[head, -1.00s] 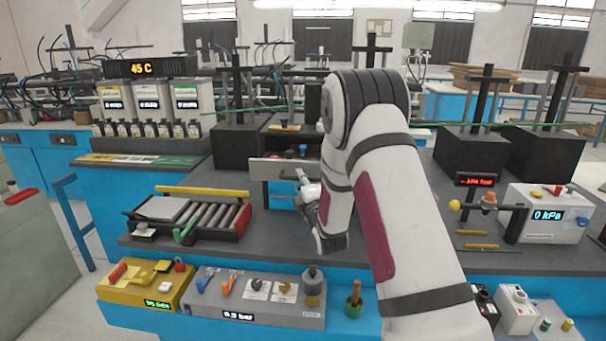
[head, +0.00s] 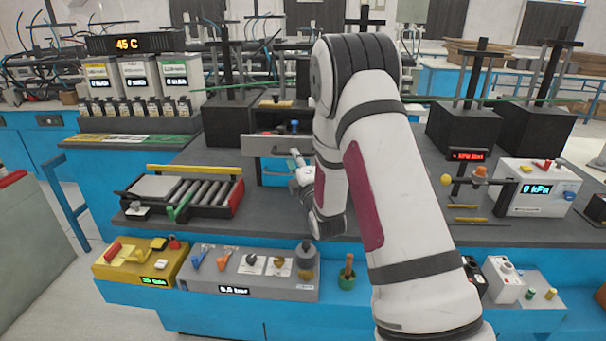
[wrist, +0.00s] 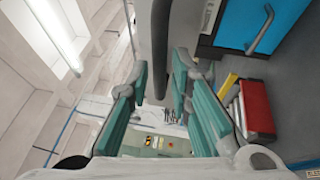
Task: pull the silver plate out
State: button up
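A flat silver plate (head: 262,146) stands upright at the front of a dark unit in the middle of the bench. My gripper (head: 294,158) is at the plate's right part in the head view, partly hidden by my arm. Neither finger clearly presses on the handle. Another silver plate (head: 155,187) lies flat on the roller tray at left.
The roller tray (head: 236,205) stands left of my arm. A yellow box (head: 135,272) and a grey valve panel (head: 235,291) line the front edge. A gauge box (head: 540,205) stands at right. Bare bench lies between the roller tray and my arm.

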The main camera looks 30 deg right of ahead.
jog(key=v, duration=0.9)
jog(key=s+a+r+m+g+y, duration=0.2)
jog(key=s+a+r+m+g, duration=0.2)
jog(key=a+r+m+g, duration=0.4)
jog(key=s+a+r+m+g, duration=0.1)
jog(key=s+a+m+g, duration=0.1)
jog(key=s, duration=0.7)
jog(key=s+a+r+m+g+y, duration=0.1)
jog(key=s+a+m+g, duration=0.1)
jog(key=s, duration=0.8)
jog(key=s+a+r+m+g, duration=0.2)
jog(key=s+a+m, duration=0.2)
jog(key=s, duration=0.5)
jog(key=shift+s+m+y, duration=0.2)
jog(key=shift+m+y, duration=0.1)
jog(key=shift+y, duration=0.1)
